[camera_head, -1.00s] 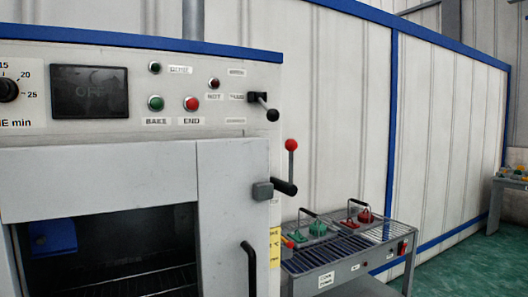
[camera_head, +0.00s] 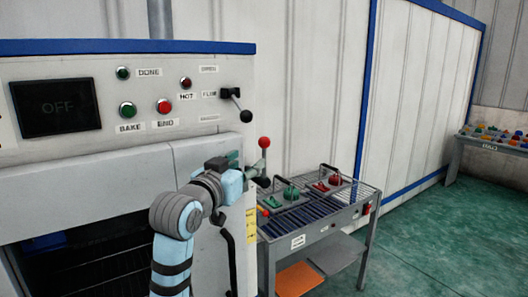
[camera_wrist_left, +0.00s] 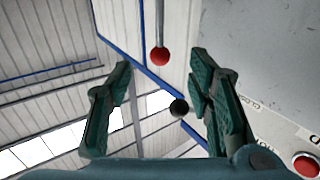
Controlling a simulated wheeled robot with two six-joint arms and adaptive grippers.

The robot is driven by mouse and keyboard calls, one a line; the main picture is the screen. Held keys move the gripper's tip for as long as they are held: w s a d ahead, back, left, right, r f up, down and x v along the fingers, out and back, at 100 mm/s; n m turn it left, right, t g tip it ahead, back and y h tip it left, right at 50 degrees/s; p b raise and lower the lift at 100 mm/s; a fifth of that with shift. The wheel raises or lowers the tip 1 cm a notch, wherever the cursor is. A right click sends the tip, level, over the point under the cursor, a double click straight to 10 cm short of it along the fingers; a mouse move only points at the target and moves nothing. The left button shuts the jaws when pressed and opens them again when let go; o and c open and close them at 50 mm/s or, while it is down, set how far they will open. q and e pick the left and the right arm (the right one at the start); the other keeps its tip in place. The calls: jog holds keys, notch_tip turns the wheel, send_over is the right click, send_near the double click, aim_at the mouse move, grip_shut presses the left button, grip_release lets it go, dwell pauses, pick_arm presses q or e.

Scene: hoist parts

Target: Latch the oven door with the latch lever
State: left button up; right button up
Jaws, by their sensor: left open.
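The latch lever (camera_head: 264,143) has a red ball on an upright rod at the right edge of the oven. It also shows in the left wrist view (camera_wrist_left: 159,56), its red ball between the fingertips in the picture. My left gripper (camera_head: 245,172) is beside the lever, partly hidden by my wrist. In the left wrist view my left gripper (camera_wrist_left: 160,75) is open, with nothing held. I cannot tell how far the ball is from the fingers. My right gripper is out of view.
A black-knobbed lever (camera_head: 246,116) sticks out of the control panel just above; a black ball (camera_wrist_left: 179,106) shows in the left wrist view. A wire-topped cart (camera_head: 315,227) with red and green parts stands right of the oven. Green floor (camera_head: 430,245) is open further right.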

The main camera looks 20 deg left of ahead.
aim_at(263, 151)
pick_arm(q)
jog(key=w, duration=0.3)
jog(key=w+d+p, duration=0.1)
jog(key=w, duration=0.3)
jog(key=w+p, duration=0.1)
jog(key=w, duration=0.3)
jog(key=shift+w+d, duration=0.15)
jog(key=shift+w, duration=0.1)
jog(key=shift+c, duration=0.3)
jog(key=shift+f, duration=0.1)
grip_shut()
